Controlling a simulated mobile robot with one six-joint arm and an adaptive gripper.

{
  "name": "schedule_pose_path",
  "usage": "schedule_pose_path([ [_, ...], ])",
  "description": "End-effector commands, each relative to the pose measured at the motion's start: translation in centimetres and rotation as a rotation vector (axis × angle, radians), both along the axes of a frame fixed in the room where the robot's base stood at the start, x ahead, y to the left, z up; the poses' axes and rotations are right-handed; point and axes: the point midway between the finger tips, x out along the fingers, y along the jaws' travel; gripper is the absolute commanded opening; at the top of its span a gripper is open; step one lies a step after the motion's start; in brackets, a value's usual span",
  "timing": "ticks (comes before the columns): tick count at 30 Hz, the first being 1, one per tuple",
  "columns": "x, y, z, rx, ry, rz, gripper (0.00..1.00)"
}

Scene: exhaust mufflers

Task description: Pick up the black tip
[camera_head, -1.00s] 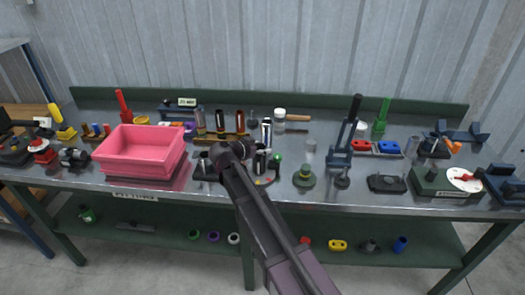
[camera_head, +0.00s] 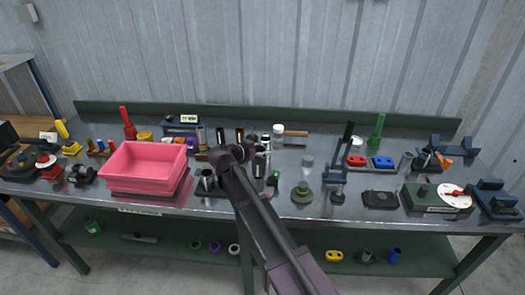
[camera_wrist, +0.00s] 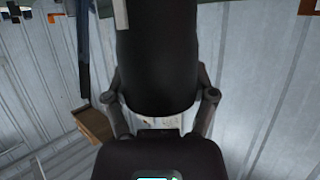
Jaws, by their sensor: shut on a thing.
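The black tip (camera_wrist: 155,55) is a smooth, dark, round-ended cylinder filling the upper middle of the wrist view. My gripper (camera_wrist: 158,96) is shut on it, with one finger against each side. Its upper end is cut off by the picture edge. In the head view my arm reaches over the front middle of the bench, and its links largely hide the gripper and the tip there.
The grey metal bench (camera_head: 330,212) is crowded. A pink bin (camera_head: 147,172) stands left of my arm. A green round-based piece (camera_head: 302,193) and a dark upright lever tool (camera_head: 342,160) stand to the right. A corrugated wall (camera_head: 300,60) is behind.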

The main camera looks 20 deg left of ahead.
Motion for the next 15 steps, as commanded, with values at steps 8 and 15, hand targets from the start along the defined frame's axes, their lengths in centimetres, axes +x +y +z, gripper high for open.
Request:
schedule_pose_path([
  [8,0.0,0.0,2.1,0.000,0.001,-0.001,0.17],
  [15,0.0,0.0,2.5,0.000,0.001,-0.001,0.17],
])
